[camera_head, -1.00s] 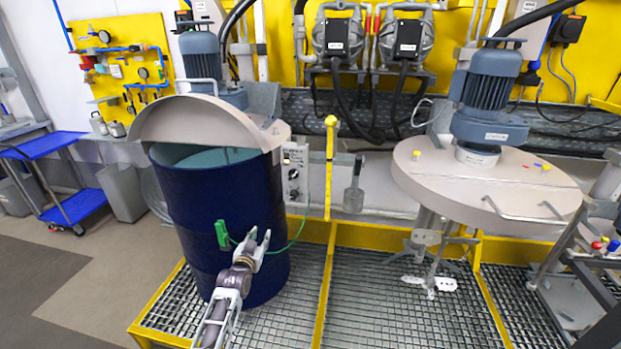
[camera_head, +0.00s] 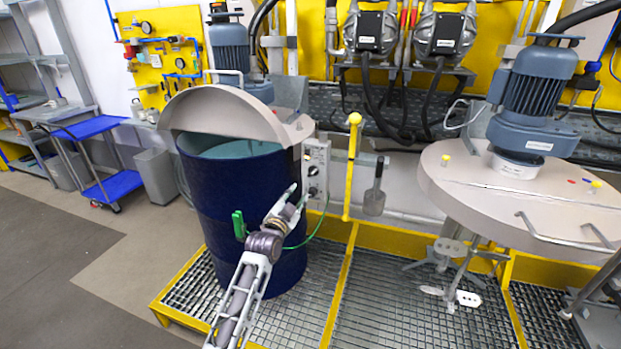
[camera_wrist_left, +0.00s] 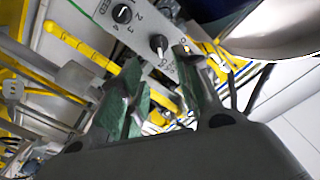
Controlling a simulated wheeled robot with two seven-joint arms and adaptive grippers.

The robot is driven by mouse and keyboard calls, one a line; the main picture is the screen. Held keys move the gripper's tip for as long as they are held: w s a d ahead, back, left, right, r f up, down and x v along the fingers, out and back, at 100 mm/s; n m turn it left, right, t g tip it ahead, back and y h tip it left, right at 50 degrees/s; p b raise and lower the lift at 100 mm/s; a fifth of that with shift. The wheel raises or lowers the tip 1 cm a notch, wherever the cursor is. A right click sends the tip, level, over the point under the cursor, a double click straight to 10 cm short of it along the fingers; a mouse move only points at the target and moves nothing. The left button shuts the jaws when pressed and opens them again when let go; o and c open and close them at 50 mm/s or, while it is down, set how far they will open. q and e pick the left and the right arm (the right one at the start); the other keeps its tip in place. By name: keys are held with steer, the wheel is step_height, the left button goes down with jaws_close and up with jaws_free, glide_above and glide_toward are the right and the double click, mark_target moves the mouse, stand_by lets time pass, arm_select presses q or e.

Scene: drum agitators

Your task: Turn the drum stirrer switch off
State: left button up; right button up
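The grey control box (camera_head: 316,158) with dark knobs stands right of the blue drum (camera_head: 240,200). In the left wrist view its panel (camera_wrist_left: 140,30) shows a numbered speed knob (camera_wrist_left: 122,13) and, below it, the switch knob (camera_wrist_left: 158,44) with a pale pointer. Its label is partly hidden, so I cannot read its setting surely. My left gripper (camera_head: 295,198) is in front of the drum's right side, just below and left of the box. In the wrist view its green-padded fingers (camera_wrist_left: 157,66) are apart and empty, with the switch beyond their tips. My right gripper is not in view.
A yellow-handled lever (camera_head: 351,165) stands right of the box. A green clamp (camera_head: 238,225) with a green cable is on the drum. The raised beige half-lid (camera_head: 225,110) is above the box's left. A second stirrer with a round lid (camera_head: 520,200) is at right.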

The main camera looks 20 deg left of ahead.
mark_target(311, 175)
arm_select(q)
steer(key=shift+d+f+m, duration=0.1)
steer(key=shift+m, duration=0.5)
steer(key=shift+w, duration=0.15)
steer(key=shift+w+d, duration=0.2)
steer(key=shift+w, duration=6.6)
steer(key=shift+c, duration=0.3)
jaws_close()
